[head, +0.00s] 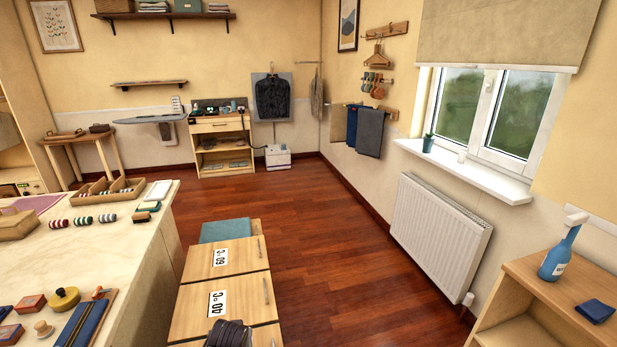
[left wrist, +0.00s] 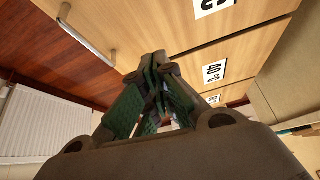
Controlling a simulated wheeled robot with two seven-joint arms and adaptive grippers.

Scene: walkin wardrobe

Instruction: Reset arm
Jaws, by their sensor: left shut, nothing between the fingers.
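My left gripper (left wrist: 163,95) shows in the left wrist view, with its green-padded fingers together and nothing between them. Wooden fronts with white temperature labels lie beyond the fingers, one reading 40 °C (left wrist: 214,71). In the head view, a dark part (head: 229,335) at the bottom edge overlaps the 40 °C wooden unit (head: 190,304); it looks like the end of my left arm, but most of it is cut off. My right gripper is in neither view.
A worktable (head: 125,255) with sorted small items is at left. A radiator (head: 438,235) and a low shelf (head: 525,275) with a blue spray bottle (head: 556,256) are at right. Floor (head: 330,260) between is clear.

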